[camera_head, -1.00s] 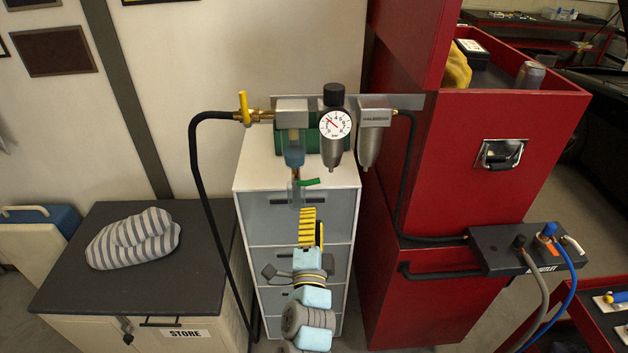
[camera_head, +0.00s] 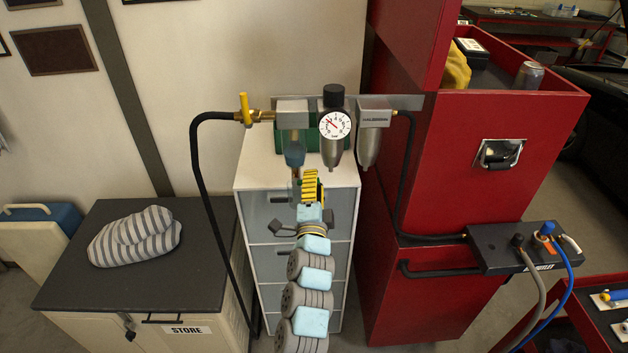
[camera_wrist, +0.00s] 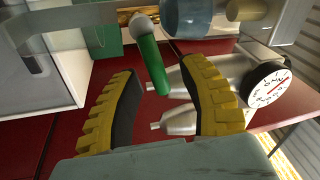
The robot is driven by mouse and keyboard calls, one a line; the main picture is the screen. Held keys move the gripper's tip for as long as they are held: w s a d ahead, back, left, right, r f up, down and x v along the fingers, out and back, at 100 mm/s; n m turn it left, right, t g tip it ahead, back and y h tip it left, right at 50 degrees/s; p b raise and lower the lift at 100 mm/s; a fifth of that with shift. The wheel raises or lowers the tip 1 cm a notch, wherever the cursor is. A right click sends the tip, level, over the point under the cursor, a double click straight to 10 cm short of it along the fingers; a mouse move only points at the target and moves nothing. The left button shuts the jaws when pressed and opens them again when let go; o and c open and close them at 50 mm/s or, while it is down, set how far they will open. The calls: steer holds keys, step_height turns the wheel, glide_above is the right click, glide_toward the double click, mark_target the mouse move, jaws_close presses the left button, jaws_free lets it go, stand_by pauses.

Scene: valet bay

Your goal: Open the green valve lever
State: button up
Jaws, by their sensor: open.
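The green valve lever (camera_wrist: 153,65) shows in the wrist view as a short green rod with a pale round end. It lies between the two yellow ribbed fingers of my gripper (camera_head: 310,184), nearer their tips, with visible gaps on both sides. My gripper is open and holds nothing. In the head view my gripper is just below the clear bowl (camera_head: 294,152) of the left filter unit and hides the green lever.
A yellow-handled valve (camera_head: 244,108) sits on the hose at left. The dial gauge (camera_head: 335,125) and a metal bowl (camera_head: 370,150) are close on the right. The red cabinet (camera_head: 455,155) stands further right. A grey drawer unit (camera_head: 262,215) is behind my arm.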

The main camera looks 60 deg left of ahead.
steer(key=shift+w+a, duration=0.15)
steer(key=shift+a, duration=0.05)
jaws_close()
